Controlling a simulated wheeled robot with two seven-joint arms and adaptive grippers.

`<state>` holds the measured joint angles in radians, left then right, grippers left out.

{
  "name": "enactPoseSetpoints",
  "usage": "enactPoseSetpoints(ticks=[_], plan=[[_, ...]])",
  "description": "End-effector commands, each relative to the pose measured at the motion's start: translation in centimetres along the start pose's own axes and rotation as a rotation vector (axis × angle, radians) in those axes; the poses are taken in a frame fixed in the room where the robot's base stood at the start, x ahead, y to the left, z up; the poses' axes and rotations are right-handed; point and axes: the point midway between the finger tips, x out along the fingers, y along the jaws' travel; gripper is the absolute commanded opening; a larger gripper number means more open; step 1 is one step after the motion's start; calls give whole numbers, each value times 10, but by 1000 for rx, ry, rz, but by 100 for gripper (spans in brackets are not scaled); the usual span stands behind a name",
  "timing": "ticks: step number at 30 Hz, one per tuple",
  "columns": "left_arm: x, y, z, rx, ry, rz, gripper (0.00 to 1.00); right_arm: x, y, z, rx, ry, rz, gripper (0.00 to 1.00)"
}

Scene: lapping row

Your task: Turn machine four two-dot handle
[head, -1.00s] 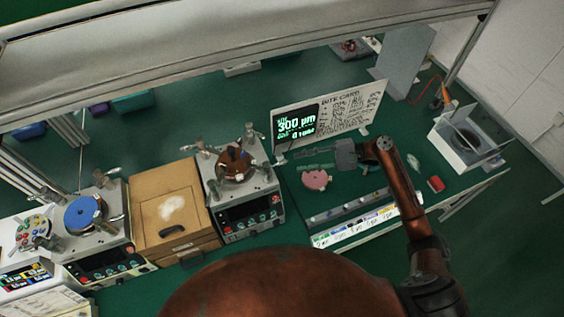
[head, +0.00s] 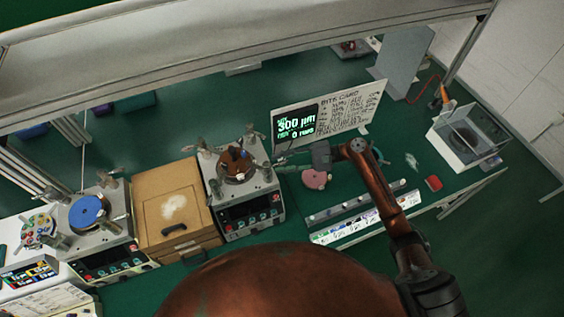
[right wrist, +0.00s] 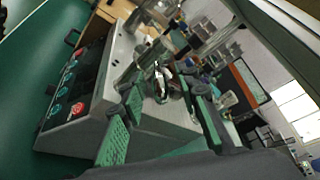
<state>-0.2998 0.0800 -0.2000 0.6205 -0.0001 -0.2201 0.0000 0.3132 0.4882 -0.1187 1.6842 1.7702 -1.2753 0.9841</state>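The rightmost lapping machine (head: 252,206) in the head view has a brown round plate (head: 237,164) on top and several metal handles around it; one handle (head: 250,133) stands at its back. Any dot marks on the handles are too small to read. My right gripper (head: 284,157) is just right of this machine, its fingers pointing left toward it, apart from it as far as I can tell. In the right wrist view the two green-padded fingers (right wrist: 165,100) are spread, with the machine top (right wrist: 122,75) and metal parts beyond them. My left gripper is not in view.
A white board with a display (head: 325,118) stands behind my right gripper. A pink disc (head: 316,179) and a row of colored labels (head: 365,219) lie on the green bench. A wooden box (head: 173,211) and a machine with a blue disc (head: 88,211) stand to the left.

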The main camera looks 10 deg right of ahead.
Motion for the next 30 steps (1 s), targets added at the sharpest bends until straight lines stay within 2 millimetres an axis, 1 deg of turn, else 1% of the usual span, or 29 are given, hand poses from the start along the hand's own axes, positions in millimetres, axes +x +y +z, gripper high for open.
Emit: enactPoseSetpoints(ticks=[1, 2, 12, 30], plan=[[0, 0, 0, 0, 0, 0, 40, 0, 0, 0, 0, 0, 0, 26], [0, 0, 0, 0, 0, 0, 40, 0, 0, 0, 0, 0, 0, 24], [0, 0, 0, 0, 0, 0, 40, -1, 0, 0, 0, 0, 0, 1], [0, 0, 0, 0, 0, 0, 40, 0, 0, 0, 0, 1, 0, 0]])
